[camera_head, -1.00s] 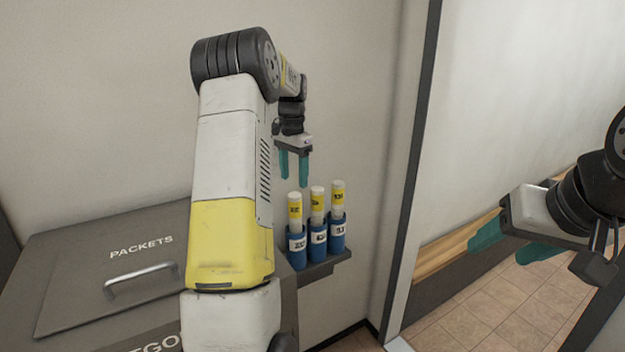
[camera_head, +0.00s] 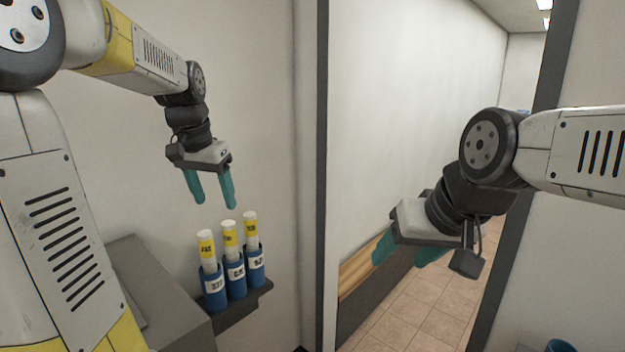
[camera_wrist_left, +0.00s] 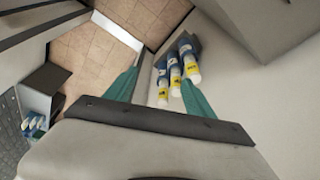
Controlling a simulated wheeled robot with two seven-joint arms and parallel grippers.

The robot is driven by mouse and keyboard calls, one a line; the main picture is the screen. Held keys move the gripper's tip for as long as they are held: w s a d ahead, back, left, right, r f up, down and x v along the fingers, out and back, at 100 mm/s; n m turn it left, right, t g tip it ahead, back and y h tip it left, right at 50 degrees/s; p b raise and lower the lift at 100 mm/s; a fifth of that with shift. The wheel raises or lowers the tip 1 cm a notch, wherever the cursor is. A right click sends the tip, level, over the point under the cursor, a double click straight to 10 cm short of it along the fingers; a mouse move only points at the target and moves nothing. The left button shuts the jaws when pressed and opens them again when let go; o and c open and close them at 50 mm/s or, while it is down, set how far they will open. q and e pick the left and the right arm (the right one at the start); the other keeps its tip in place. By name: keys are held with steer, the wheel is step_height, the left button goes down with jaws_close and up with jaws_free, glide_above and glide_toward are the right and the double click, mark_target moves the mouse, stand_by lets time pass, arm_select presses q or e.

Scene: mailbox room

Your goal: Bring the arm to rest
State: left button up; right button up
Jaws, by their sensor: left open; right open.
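My left gripper (camera_head: 213,200) is open and empty, with its teal fingers pointing down. It is apart from and above a row of white tubes with yellow labels (camera_head: 229,236), which stand in blue holders (camera_head: 236,280) on a small wall shelf. In the left wrist view, the fingers (camera_wrist_left: 160,90) are spread with the tubes (camera_wrist_left: 178,78) beyond them. My right gripper (camera_head: 405,252) is open and empty, its teal fingers pointing down in front of the doorway.
A grey cabinet (camera_head: 160,290) stands left of the shelf. A dark door frame (camera_head: 322,180) separates the wall from the opening. A tiled floor (camera_head: 400,315) shows beyond. A blue container rim (camera_head: 561,346) shows at bottom right.

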arm_select(q)
steer(key=s+d+f+n+t, duration=0.1)
steer(key=s+d, duration=0.2)
steer(key=s, duration=0.6)
steer(key=s+d+f+n+t+h, duration=0.1)
steer(key=s+d, duration=0.3)
steer(key=s, duration=0.5)
steer(key=shift+s+d+n+t+h, duration=0.3)
steer(key=shift+s+t, duration=0.05)
steer(key=shift+t, duration=0.25)
